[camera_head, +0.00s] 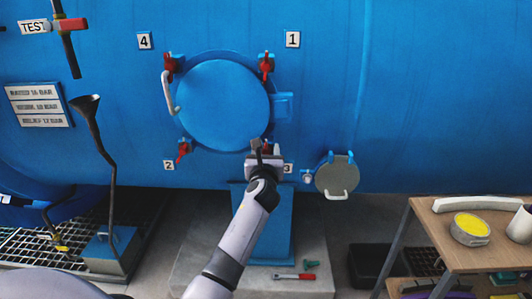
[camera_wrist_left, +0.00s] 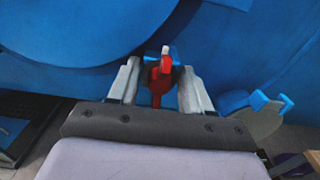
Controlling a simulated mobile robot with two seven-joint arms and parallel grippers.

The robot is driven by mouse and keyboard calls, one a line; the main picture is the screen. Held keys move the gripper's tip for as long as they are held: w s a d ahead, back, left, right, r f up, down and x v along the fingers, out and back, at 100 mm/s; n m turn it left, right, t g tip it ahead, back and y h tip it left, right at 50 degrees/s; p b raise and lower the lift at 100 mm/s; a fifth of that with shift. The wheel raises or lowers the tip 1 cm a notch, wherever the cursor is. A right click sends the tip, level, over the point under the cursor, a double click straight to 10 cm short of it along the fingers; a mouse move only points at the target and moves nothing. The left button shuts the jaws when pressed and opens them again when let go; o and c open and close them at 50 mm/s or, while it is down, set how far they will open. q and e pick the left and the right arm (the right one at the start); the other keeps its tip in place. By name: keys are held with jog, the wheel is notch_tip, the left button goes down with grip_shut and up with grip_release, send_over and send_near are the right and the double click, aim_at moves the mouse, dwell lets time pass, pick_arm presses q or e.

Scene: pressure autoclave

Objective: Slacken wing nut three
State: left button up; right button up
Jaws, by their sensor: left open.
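The round blue door (camera_head: 222,105) on the blue autoclave is ringed by red wing nuts beside number plates. Wing nut three (camera_wrist_left: 157,90) is red with a pale bolt tip, and shows clearly in the left wrist view. In the head view my gripper mostly hides it, beside plate 3 (camera_head: 288,168). My left gripper (camera_head: 263,148) is at the door's lower right. In the left wrist view its open fingers (camera_wrist_left: 160,68) stand on either side of the nut, with gaps visible. Wing nuts one (camera_head: 266,66), two (camera_head: 183,151) and four (camera_head: 169,66) are uncovered. My right gripper is out of view.
A small grey hatch (camera_head: 337,175) with a handle is right of plate 3. A blue pedestal (camera_head: 268,225) stands below the door, with a red-handled tool (camera_head: 294,276) on the floor slab. A wooden table (camera_head: 470,232) stands at right. A black funnel pipe (camera_head: 100,140) rises at left.

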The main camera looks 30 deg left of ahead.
pick_arm(q)
grip_shut()
